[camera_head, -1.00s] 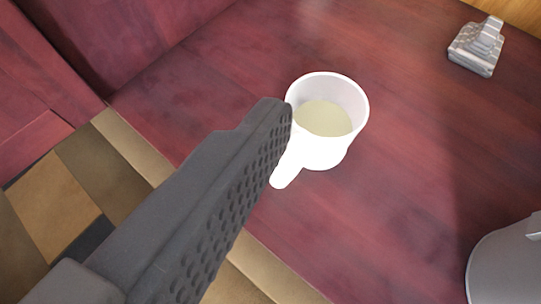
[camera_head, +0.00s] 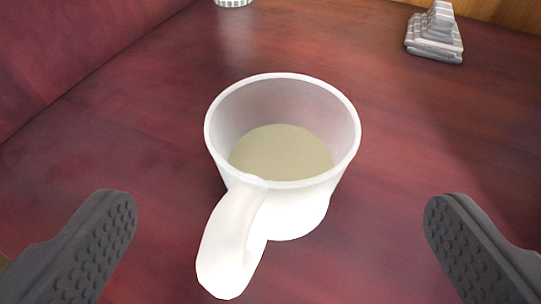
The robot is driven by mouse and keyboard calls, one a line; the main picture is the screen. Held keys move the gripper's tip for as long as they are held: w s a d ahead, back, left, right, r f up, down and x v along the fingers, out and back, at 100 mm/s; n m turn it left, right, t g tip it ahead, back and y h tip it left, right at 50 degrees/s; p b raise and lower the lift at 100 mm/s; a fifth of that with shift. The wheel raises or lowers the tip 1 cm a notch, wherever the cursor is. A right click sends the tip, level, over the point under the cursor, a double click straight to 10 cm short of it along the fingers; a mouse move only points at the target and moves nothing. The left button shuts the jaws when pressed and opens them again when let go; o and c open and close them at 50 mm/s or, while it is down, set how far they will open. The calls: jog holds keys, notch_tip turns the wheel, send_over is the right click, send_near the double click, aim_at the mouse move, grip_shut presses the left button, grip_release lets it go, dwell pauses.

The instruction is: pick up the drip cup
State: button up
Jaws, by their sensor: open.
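The drip cup (camera_head: 300,205) is a white, slightly see-through cup with a pale yellowish bottom inside. It stands upright on the dark red wooden surface, in the middle of the view. Its white handle (camera_head: 228,245) points toward me and a little left. My gripper (camera_head: 280,225) is open, with one dark grey studded finger at the lower left and one at the lower right. The cup lies between and ahead of the fingertips, and neither finger touches it.
A small grey stepped object (camera_head: 435,38) stands at the back right. Part of a white ribbed object (camera_head: 233,3) shows at the top edge. A red wooden wall (camera_head: 70,50) rises on the left. The surface around the cup is clear.

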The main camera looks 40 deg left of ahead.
jog(key=b, duration=0.2)
send_over(279, 227)
jog(key=shift+w+a+f, duration=0.1)
jog(key=shift+w+f, duration=0.05)
jog(key=shift+f, duration=0.5)
jog(key=shift+w+a+f, duration=0.1)
jog(key=shift+f, duration=0.5)
jog(key=shift+c, duration=0.4)
jog(key=c, duration=1.4)
jog(key=shift+c, duration=0.2)
